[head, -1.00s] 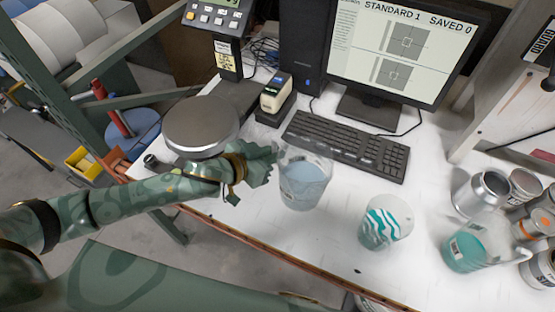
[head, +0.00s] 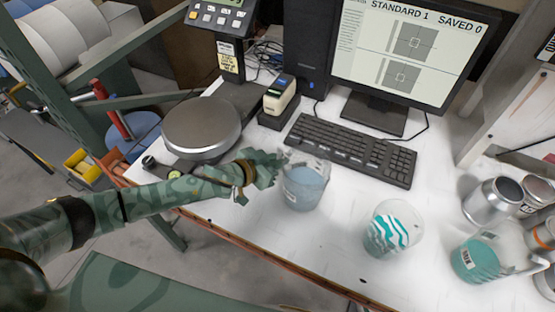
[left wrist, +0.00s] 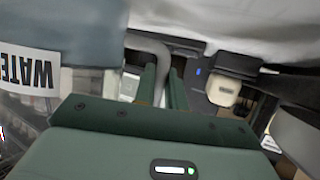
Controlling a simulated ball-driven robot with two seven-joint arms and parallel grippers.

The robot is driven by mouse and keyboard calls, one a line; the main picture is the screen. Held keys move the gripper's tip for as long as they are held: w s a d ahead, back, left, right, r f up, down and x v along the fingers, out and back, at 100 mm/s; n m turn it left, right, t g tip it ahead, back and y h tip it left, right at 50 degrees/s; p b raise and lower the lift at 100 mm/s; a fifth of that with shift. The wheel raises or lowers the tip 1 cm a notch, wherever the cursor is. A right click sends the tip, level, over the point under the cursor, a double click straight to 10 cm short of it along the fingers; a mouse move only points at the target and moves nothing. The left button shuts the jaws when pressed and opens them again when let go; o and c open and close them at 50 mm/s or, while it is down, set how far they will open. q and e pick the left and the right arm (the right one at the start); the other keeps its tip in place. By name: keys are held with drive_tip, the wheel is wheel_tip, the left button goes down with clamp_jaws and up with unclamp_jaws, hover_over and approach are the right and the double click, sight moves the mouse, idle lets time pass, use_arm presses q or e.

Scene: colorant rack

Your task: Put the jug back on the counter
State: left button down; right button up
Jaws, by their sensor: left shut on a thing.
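The clear jug (head: 303,190) holds bluish liquid and appears upright over the white counter (head: 300,240), left of a striped cup. Whether its base touches the counter I cannot tell. My left gripper (head: 270,168) is at the jug's left side, shut on its handle. In the left wrist view, the fingers (left wrist: 160,85) close around the grey handle (left wrist: 150,48). The jug's body with a "WATER" label (left wrist: 28,68) fills the upper left there. My right gripper is not in view.
A round scale (head: 202,125) stands left of the jug. A keyboard (head: 350,150) and a small device (head: 280,98) lie behind it. A teal-striped cup (head: 392,230), a teal jug (head: 475,260) and metal cans (head: 492,200) stand to the right. The counter's front edge is near.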

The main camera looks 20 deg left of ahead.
use_arm(q)
drive_tip(key=shift+f, duration=0.1)
drive_tip(key=c, duration=1.5)
unclamp_jaws()
drive_tip(key=shift+o, duration=0.2)
drive_tip(key=shift+s+a+r, duration=0.15)
drive_tip(key=shift+s+r, duration=0.05)
drive_tip(key=p+v, duration=0.1)
drive_tip(key=v, duration=1)
drive_tip(key=shift+s, duration=0.25)
drive_tip(key=shift+a+r, duration=0.1)
drive_tip(key=shift+a, duration=0.05)
